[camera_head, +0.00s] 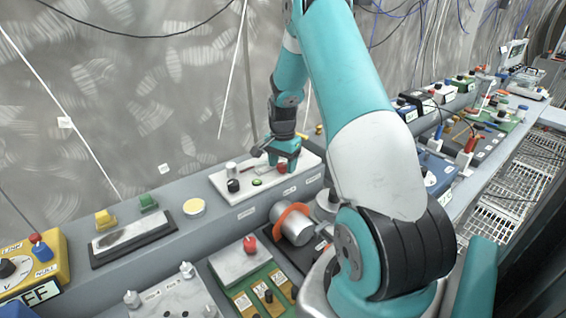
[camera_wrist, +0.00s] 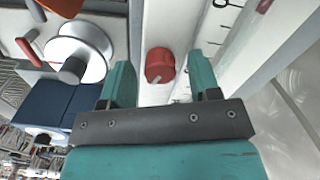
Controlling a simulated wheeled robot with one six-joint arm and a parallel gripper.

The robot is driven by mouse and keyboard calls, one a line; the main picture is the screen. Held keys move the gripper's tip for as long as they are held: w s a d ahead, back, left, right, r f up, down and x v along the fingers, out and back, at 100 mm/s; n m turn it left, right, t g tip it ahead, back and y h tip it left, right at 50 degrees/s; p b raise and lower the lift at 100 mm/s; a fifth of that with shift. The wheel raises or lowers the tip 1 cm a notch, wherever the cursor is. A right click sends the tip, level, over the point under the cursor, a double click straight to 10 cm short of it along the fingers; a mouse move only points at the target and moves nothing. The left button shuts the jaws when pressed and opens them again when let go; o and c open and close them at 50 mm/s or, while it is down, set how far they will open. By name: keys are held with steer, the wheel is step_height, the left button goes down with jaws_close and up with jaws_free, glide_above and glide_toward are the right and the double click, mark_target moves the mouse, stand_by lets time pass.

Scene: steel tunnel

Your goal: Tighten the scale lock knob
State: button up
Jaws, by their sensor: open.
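A red knob (camera_wrist: 160,65) with a small pale pointer or tab stands on a white plate in the wrist view. It also shows in the head view (camera_head: 282,168), on a white panel (camera_head: 300,181) on the grey bench. My gripper (camera_wrist: 161,76) is open, with one teal finger on each side of the red knob and a gap to each. In the head view my gripper (camera_head: 279,160) is over the right part of the white panel, partly hiding it. Whether the fingers are down at the knob's height I cannot tell.
The same panel bears a black knob (camera_head: 233,186), a metal cylinder (camera_head: 231,169) and a green button (camera_head: 257,182). A metal cylinder with an orange band (camera_head: 293,222) stands in front. Yellow and green blocks lie left; several coloured devices crowd the bench right.

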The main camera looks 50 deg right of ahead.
mark_target(283, 165)
steer(key=shift+r, duration=0.1)
step_height(283, 165, up, 17)
steer(key=b, duration=0.2)
steer(key=shift+r, duration=0.1)
stand_by(0.5)
